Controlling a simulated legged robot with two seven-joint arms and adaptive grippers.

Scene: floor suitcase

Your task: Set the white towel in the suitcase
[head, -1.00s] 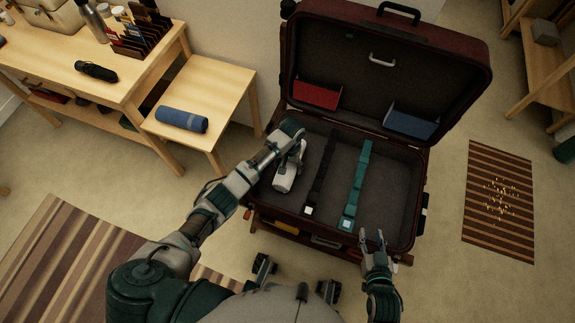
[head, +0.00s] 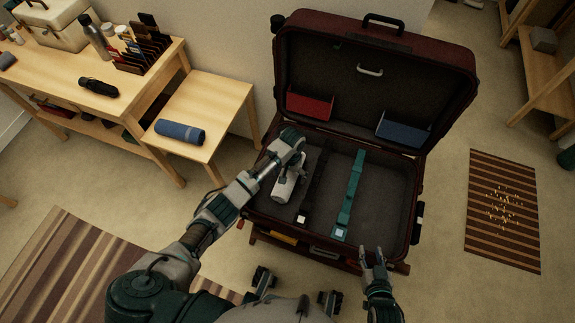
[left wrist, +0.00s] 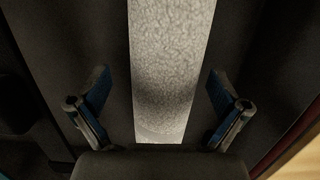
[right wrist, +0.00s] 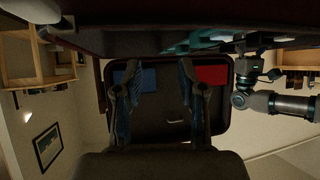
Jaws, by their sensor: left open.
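The white towel (head: 287,190) is rolled and lies on the left side of the open suitcase's base (head: 385,202). In the left wrist view the towel (left wrist: 170,70) is a pale textured strip between the fingers. My left gripper (head: 297,158) is above the towel; in the left wrist view its fingers (left wrist: 160,105) are spread wide, one on each side, with gaps to the towel. My right gripper (head: 373,256) is empty near the suitcase's front right edge; in the right wrist view its fingers (right wrist: 160,90) are apart.
A dark strap (head: 316,180) and a teal strap (head: 350,195) lie in the suitcase base. The raised lid (head: 370,75) holds red and blue pockets. A small wooden table (head: 213,100) with a blue roll (head: 180,132) stands at left. A striped mat (head: 503,208) lies at right.

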